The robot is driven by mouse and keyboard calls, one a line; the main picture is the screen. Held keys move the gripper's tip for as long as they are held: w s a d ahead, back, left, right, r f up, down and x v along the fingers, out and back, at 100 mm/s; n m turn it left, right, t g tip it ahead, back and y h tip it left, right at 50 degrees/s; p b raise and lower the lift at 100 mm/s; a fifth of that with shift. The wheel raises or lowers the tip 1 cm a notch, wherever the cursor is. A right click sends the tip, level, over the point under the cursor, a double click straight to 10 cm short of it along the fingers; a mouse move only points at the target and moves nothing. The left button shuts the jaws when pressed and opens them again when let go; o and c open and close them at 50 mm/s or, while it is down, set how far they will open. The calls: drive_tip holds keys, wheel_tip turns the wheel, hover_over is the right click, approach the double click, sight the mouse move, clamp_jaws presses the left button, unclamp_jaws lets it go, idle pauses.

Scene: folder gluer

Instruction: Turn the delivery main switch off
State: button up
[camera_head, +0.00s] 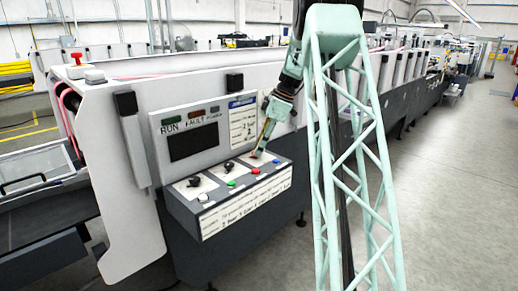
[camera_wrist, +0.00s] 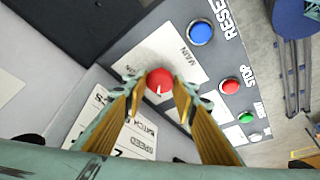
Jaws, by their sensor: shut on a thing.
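The main switch is a round red knob (camera_wrist: 159,80) with a small white mark, on a white plate lettered MAIN (camera_wrist: 186,55) in the wrist view. The mark points to the bottom of that picture; the small lettering beside the knob is too blurred to read. My gripper (camera_wrist: 160,90) has its two yellow-lined fingers on either side of the knob, shut on it. In the head view my gripper (camera_head: 259,151) reaches down to the right end of the sloped control panel (camera_head: 244,205); the knob is mostly hidden there.
A blue RESET button (camera_wrist: 200,32), a red STOP button (camera_wrist: 229,86) and a green button (camera_wrist: 246,117) lie close by. Two black knobs (camera_head: 194,181) (camera_head: 228,166) stand left on the panel. A dark screen (camera_head: 193,142) is on the upright face behind. Open floor (camera_head: 440,170) lies at right.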

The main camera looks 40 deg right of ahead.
idle(0.4)
drive_tip(key=o, duration=0.9)
drive_tip(key=shift+c, duration=0.2)
drive_tip(key=shift+r, duration=0.1)
drive_tip(key=v, duration=1.1)
drive_tip(key=shift+d+r, duration=0.15)
drive_tip(key=shift+r, duration=0.2)
